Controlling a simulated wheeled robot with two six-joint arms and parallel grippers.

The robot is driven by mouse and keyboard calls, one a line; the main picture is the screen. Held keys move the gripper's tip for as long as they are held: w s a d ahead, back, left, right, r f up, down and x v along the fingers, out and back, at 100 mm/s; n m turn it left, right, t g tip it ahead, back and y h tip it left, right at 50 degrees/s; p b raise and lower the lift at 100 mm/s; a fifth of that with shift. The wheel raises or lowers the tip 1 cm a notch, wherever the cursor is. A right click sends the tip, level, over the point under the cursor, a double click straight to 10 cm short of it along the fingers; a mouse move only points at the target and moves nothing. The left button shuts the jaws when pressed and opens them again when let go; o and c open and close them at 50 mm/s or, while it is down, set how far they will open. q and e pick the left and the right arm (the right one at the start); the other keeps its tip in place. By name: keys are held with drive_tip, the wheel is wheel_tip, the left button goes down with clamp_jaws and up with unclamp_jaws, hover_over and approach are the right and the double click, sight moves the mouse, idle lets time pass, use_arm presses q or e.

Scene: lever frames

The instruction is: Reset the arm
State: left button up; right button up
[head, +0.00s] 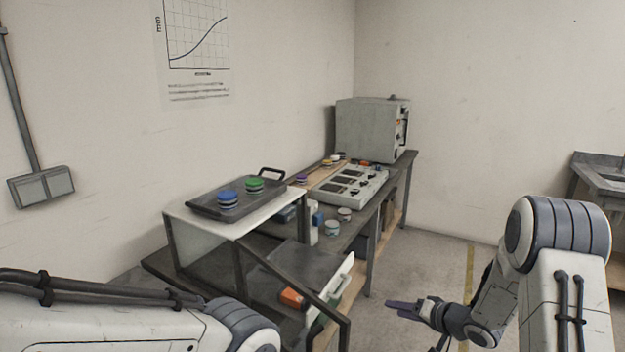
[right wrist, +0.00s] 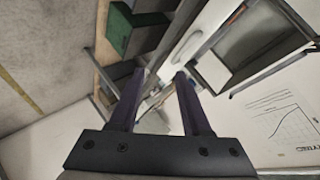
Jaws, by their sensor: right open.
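My right gripper (head: 404,307) is in the lower right of the head view, out in front of the floor to the right of the workbench. Its dark purple fingers are apart and empty; they also show in the right wrist view (right wrist: 160,85), with nothing between them. My right arm (head: 575,285) bends down and inward from the right edge. My left arm (head: 130,325) crosses the lower left corner of the head view, and its gripper is out of the picture.
A workbench (head: 358,222) runs along the wall. An open drawer (head: 340,285) juts toward me. A sink (head: 602,175) stands right.

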drive_tip(key=s+a+r+n+g+h, duration=0.2)
drive_tip(key=s+r+g+h, duration=0.15)
drive_tip(key=s, duration=0.85)
drive_tip(key=s+a+r+n+g+h, duration=0.2)
drive_tip(key=s+r+g+h, duration=0.15)
drive_tip(key=s, duration=0.75)
drive_tip(key=s+a+r+n+g, duration=0.1)
drive_tip(key=s+a+r+n, duration=0.1)
drive_tip(key=s+a, duration=0.4)
drive_tip(key=s+a+r+n+g+y, duration=0.1)
drive_tip(key=s+a+r+n, duration=0.2)
drive_tip(key=s+a+n, duration=0.2)
drive_tip(key=s+a, duration=0.2)
drive_tip(key=s, duration=0.1)
drive_tip(key=shift+s+a+g+y, duration=0.2)
drive_tip(key=shift+a+g+y, duration=0.1)
drive_tip(key=shift+g, duration=0.1)
